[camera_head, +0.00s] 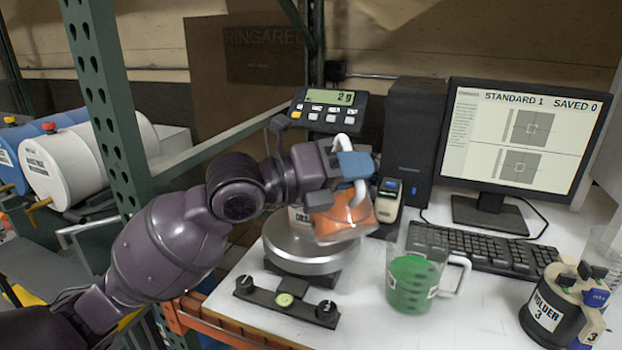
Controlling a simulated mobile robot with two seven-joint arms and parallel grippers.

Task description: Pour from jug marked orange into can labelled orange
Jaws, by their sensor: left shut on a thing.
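My left gripper (346,168) comes in from the left and is shut on the white handle of a clear jug with orange liquid (340,220). The jug is held tilted above the round metal pan of a scale (305,258). A can with a pale label (300,217) stands on the pan, mostly hidden behind the jug and my gripper. Its label text cannot be read, and I cannot tell whether liquid is flowing. My right gripper is not in view.
A jug of green liquid (413,283) stands right of the scale. The scale display (329,111) reads about 2 g.

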